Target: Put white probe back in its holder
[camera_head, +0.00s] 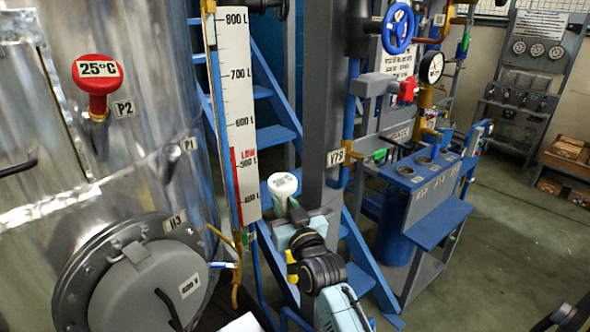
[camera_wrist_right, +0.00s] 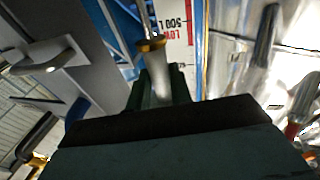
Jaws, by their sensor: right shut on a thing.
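The white probe (camera_head: 283,185) has a round white head with a small label. My right gripper (camera_head: 291,210) is shut on it and holds it up in front of the grey column, right of the level scale. In the right wrist view the probe's pale body (camera_wrist_right: 158,80) sits between the dark fingers, with a brass-coloured collar and a thin metal rod beyond. An empty-looking metal socket (camera_head: 170,164) beside the P1 label on the tank stands left of the gripper, well apart from the probe. My left gripper is not in view.
A red 25°C probe (camera_head: 98,84) sits in the tank's P2 socket. The tall level scale (camera_head: 237,115) stands between the tank (camera_head: 150,60) and my right gripper. Blue stairs (camera_head: 275,135), a grey column (camera_head: 333,90) and a blue panel stand (camera_head: 425,190) lie behind and right.

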